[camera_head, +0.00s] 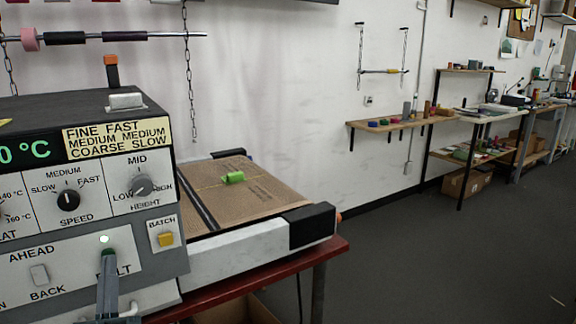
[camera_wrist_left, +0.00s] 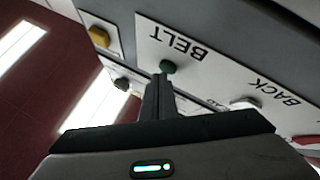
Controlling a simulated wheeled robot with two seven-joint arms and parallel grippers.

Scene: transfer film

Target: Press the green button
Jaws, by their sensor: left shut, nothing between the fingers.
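The green button (camera_wrist_left: 168,66) sits on the white panel beside the word BELT in the left wrist view. In the head view, a bit of the green button (camera_head: 107,251) shows just above my left gripper's tips, below a small lit lamp (camera_head: 104,239). My left gripper (camera_head: 108,262) is shut and empty, in front of the BELT panel. In the left wrist view, my left gripper (camera_wrist_left: 160,82) has its closed tips right at the green button; I cannot tell whether they touch it. My right gripper is not in view.
A yellow BATCH button (camera_head: 166,239) is to the right on the same machine. A BACK switch (camera_head: 39,274) is to the left. A SPEED knob (camera_head: 68,200) and HEIGHT knob (camera_head: 141,185) are above. A brown belt bed (camera_head: 262,192) with green pieces extends behind right.

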